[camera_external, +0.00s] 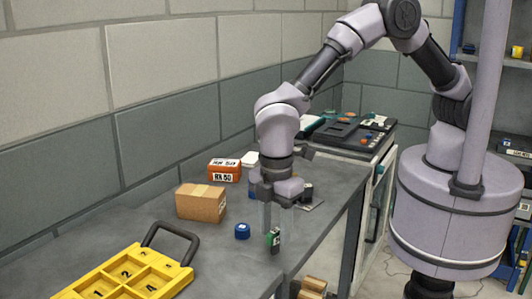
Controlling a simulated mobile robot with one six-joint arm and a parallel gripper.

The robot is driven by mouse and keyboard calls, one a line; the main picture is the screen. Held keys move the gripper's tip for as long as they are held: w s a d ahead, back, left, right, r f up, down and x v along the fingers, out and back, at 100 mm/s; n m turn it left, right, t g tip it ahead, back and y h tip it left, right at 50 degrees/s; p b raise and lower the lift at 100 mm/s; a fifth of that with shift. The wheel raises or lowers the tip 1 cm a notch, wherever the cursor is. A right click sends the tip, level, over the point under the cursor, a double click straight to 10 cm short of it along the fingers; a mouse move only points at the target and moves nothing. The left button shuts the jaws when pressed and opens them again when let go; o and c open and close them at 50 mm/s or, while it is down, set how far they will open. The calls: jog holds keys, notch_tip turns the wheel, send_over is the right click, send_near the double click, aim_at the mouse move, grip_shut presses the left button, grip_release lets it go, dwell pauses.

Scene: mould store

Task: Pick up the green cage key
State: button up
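A small green and dark object (274,241), which looks like the green cage key, is near the front edge of the grey table. My gripper (277,229) points straight down, with its pale fingers directly above or around the top of this object. The fingers seem to have some space between them, but at this size I cannot tell whether they touch or hold the object. I also cannot tell whether it rests on the table or is slightly raised.
A blue round piece (242,231) lies just left of my gripper. A cardboard box (201,203) and an orange labelled box (224,170) stand behind. A yellow numbered tray (119,259) with a black handle is at front left. Small dark items (306,192) lie behind my gripper.

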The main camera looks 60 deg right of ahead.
jog(key=shift+f, duration=0.75)
jog(key=shift+r, duration=0.15)
jog(key=shift+c, duration=0.2)
grip_shut()
jog(key=shift+r, duration=0.1)
